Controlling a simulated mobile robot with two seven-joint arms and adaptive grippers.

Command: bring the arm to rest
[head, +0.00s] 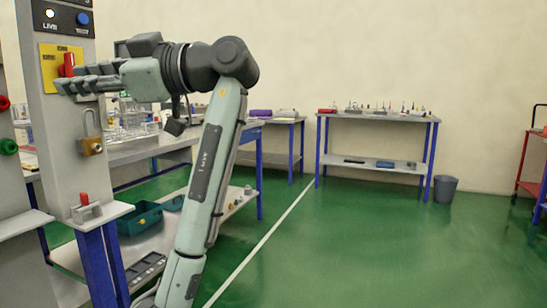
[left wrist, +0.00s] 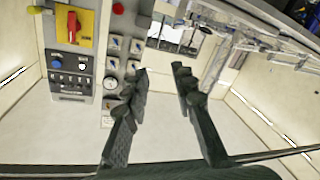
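My left gripper (head: 78,78) reaches leftward in front of a grey control panel (head: 58,120) in the head view. In the left wrist view its two fingers (left wrist: 160,72) stand apart with nothing between them. A red switch handle (head: 67,64) on a yellow plate (head: 50,78) is just behind the fingertips in the head view; I cannot tell there whether they touch. In the left wrist view the red handle (left wrist: 72,27) lies at upper left, clear of the fingers. My left forearm rises from below. My right gripper is not in view.
A brass padlock (head: 91,146) hangs on the panel, above a small red lever (head: 84,199). A workbench with a teal bin (head: 138,220) stands behind my arm. A farther table (head: 376,116) and a grey waste bin (head: 445,188) stand at the back. The green floor at right is clear.

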